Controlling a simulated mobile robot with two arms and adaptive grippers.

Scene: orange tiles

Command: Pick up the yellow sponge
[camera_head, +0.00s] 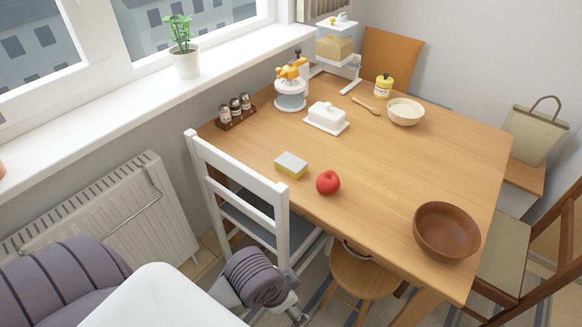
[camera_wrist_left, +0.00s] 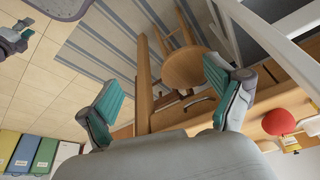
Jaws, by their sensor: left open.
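The yellow sponge (camera_head: 291,165) with a grey top lies flat on the wooden table near its left edge, just left of a red apple (camera_head: 328,182). In the left wrist view the apple (camera_wrist_left: 286,121) is at the right, with a small pale-yellow piece below it that may be the sponge. My left gripper (camera_wrist_left: 165,85) is open and empty, its teal pads spread apart. In the head view my left wrist is low at the bottom, in front of the table and well short of the sponge. Part of what looks like my right gripper (camera_wrist_left: 14,40) shows at upper left.
A white chair (camera_head: 240,180) stands against the table's left side, between my wrist and the sponge. A wooden stool (camera_head: 362,270) is at the front. A brown bowl (camera_head: 446,230), butter dish (camera_head: 326,117) and spice rack (camera_head: 236,112) stand on the table. Its middle is clear.

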